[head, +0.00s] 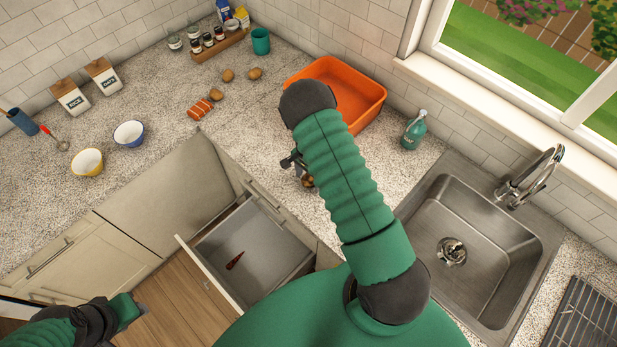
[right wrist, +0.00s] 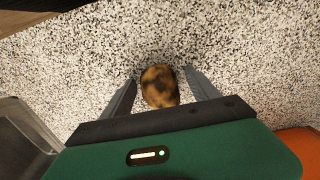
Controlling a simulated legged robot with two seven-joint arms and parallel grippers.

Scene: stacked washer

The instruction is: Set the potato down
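A brown, dark-mottled potato (right wrist: 160,86) lies on the speckled counter in the right wrist view, between the two fingers of my right gripper (right wrist: 161,84). Narrow gaps show on both sides of it, so the fingers look open around it. In the head view the right gripper (head: 294,163) is low over the counter in front of the orange tub, partly hidden by my arm. The potato (head: 307,181) shows only in part there. My left gripper (head: 128,308) is at the lower left, away from the counter top; its fingers are not clear.
The orange tub (head: 362,98) stands behind my right arm, with a green bottle (head: 414,130) beside it. The sink (head: 480,240) is at the right. Several brown round items (head: 228,75) lie farther back. Counter left of the gripper is clear.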

